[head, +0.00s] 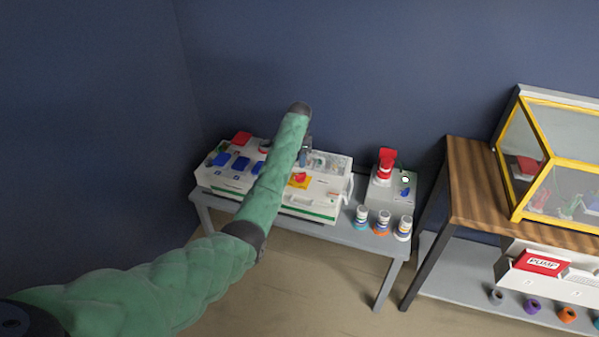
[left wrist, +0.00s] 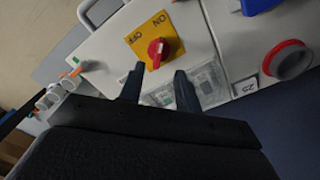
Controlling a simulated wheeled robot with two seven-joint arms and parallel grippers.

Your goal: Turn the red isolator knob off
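The red isolator knob (head: 300,177) sits on a yellow plate (head: 306,184) on top of a white socket box (head: 318,206). In the left wrist view the red knob (left wrist: 158,49) stands on the yellow plate (left wrist: 169,30), which is marked ON and OFF. I cannot tell surely which mark the knob points to. My left gripper (head: 304,158) is over the box, partly hidden by my arm. In the left wrist view its fingers (left wrist: 159,77) are apart with nothing between them. The knob shows just beyond the gap, apart from both fingertips. My right gripper is not in view.
The box stands on a grey table (head: 341,232) against a blue wall. To its right are a grey box with a red-topped part (head: 385,168) and several small bottles (head: 382,222). A wooden-topped bench (head: 471,190) stands further right. A red socket (left wrist: 288,60) shows near the plate.

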